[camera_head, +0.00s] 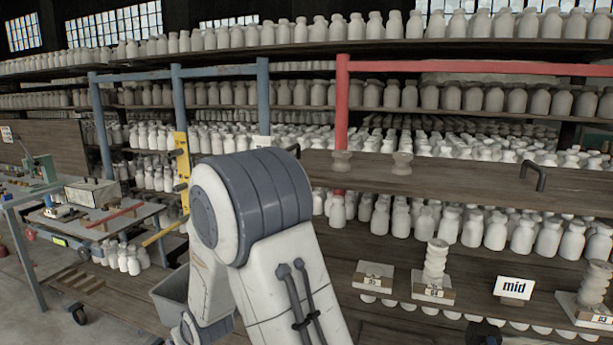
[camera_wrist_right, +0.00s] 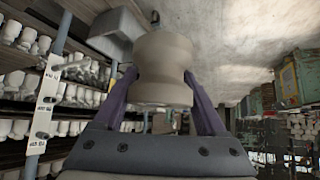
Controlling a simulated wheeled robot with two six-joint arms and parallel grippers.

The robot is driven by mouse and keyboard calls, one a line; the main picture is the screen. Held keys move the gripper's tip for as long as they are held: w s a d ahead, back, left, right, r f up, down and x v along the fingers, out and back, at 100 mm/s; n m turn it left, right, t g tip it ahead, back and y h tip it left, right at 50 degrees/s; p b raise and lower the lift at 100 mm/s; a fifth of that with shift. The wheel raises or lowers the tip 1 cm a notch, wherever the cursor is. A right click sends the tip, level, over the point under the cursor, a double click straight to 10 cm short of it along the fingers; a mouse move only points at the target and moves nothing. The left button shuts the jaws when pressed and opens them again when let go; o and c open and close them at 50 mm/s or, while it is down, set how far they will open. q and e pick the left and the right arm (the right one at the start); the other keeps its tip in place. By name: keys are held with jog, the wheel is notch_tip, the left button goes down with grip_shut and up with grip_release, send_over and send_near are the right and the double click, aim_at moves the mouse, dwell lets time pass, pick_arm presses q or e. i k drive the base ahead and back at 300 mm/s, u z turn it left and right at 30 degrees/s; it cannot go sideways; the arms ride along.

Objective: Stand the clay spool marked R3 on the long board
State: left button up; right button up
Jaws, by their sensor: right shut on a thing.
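My right gripper (camera_wrist_right: 165,98) is shut on a pale clay spool (camera_wrist_right: 163,68) with a narrow waist and wider ends. No mark on this spool can be read. In the head view a bulky white and grey arm of mine covers the middle, and its gripper and the held spool do not show. The long wooden board (camera_head: 460,182) runs across the right half. My left gripper is not in view.
Below the board, a labelled block (camera_head: 373,277) is empty, while another block bears a clay spool stack (camera_head: 435,262). A dark handle (camera_head: 533,176) and red post (camera_head: 342,100) stand by the board.

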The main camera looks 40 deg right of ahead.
aim_at(464, 178)
jog(key=u, duration=1.15)
jog(key=k, duration=1.25)
jog(key=z, duration=1.15)
